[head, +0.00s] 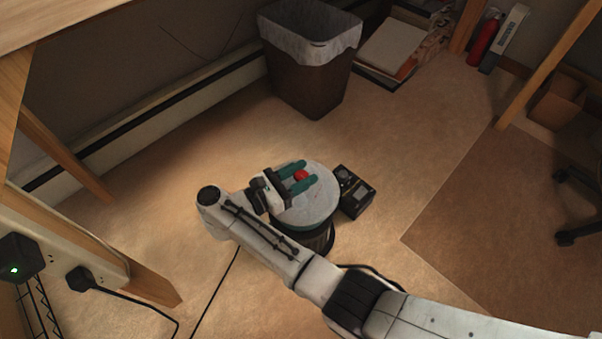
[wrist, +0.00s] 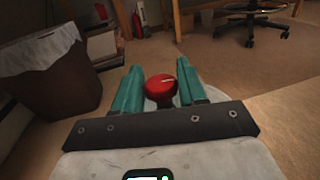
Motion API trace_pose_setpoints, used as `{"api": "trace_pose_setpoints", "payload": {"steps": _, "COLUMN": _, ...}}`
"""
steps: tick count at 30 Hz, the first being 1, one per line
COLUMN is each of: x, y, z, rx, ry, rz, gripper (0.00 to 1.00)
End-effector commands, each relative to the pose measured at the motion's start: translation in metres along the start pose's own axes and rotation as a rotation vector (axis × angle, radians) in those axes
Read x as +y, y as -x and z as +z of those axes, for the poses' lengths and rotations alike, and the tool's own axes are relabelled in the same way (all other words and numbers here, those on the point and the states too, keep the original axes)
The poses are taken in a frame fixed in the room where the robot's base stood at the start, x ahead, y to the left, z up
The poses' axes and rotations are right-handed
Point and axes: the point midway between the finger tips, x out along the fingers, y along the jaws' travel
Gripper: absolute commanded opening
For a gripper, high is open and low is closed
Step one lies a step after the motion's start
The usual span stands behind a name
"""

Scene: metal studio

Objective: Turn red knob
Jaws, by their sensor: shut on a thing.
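The red knob (head: 301,175) sits on a round, pale-topped stand (head: 308,211) in the middle of the head view. My gripper (head: 307,172) reaches in from the left, low over the stand's top, with its teal fingers on either side of the knob. In the wrist view the red knob (wrist: 160,88) shows between the fingers of my gripper (wrist: 160,74), with a pale line on its top pointing to the right and slightly up. My gripper is shut on the knob. The knob's underside is hidden.
A black box (head: 355,191) stands right of the stand. A lined waste bin (head: 311,75) is behind it, also at left in the wrist view (wrist: 47,72). Wooden legs and a power plug (head: 80,279) are at left. A chair base (head: 575,212) is at far right. Open floor lies around.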

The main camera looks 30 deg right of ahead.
Motion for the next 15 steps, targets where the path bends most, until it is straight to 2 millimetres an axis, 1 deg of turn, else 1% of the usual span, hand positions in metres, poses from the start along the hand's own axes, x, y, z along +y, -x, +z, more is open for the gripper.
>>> {"api": "trace_pose_setpoints", "payload": {"steps": 1, "x": 0.0023, "y": 0.0007, "z": 0.0011, "rx": 0.001, "ry": -0.001, "rz": -0.017, "gripper": 0.11}}
{"api": "trace_pose_setpoints", "payload": {"steps": 15, "x": 0.0015, "y": -0.0003, "z": 0.0002, "rx": 0.001, "ry": 0.000, "rz": -0.149, "gripper": 0.11}}
